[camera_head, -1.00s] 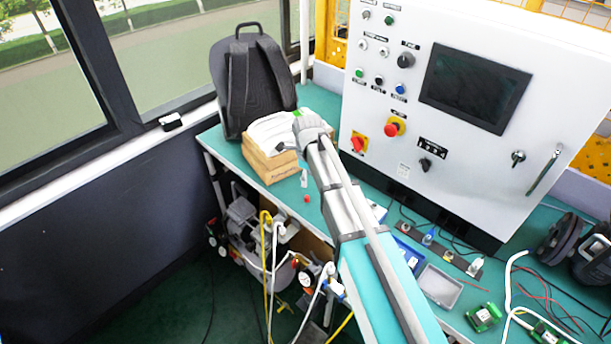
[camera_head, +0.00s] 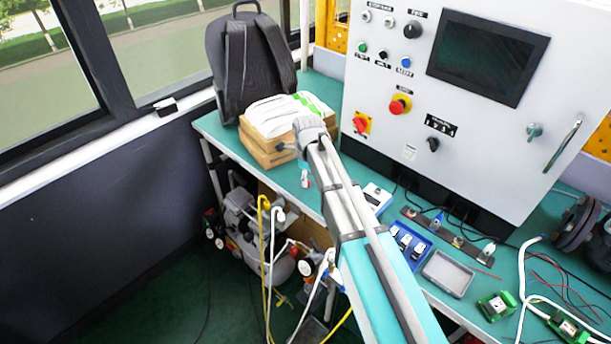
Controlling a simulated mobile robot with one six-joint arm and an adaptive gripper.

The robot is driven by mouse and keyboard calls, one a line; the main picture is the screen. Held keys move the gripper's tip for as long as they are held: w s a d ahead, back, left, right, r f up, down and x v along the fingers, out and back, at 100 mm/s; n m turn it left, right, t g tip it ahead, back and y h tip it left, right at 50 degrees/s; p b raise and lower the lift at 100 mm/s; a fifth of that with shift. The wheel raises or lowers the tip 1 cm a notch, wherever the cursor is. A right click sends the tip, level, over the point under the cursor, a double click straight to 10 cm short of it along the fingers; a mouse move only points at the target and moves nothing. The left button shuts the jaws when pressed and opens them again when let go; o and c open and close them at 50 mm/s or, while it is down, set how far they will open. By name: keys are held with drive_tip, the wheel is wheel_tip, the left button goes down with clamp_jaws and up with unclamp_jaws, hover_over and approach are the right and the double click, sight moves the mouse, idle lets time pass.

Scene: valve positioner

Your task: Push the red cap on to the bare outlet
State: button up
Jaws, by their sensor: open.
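A small red piece (camera_head: 308,183), likely the red cap, shows near the bench's front edge, just below a small pale fitting (camera_head: 304,168). Both are tiny, and I cannot tell whether they touch. My arm reaches up from the bottom of the picture, and its end is in front of the cardboard box. My gripper (camera_head: 283,146) shows only as a small dark part left of the wrist, mostly hidden by it. It is open, and I see nothing in it. The red piece is below the wrist in the picture. I cannot make out the bare outlet with certainty.
A cardboard box (camera_head: 264,152) with white packets and a black backpack (camera_head: 247,62) stand on the green bench's left end. A white control panel (camera_head: 400,75) stands behind. A blue tray (camera_head: 428,246) and grey tray (camera_head: 448,274) lie right of my arm. Hoses hang below.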

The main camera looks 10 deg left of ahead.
drive_tip(key=shift+f+b, duration=0.5)
drive_tip(key=shift+f, duration=0.25)
clamp_jaws()
drive_tip(key=c, duration=0.6)
unclamp_jaws()
clamp_jaws()
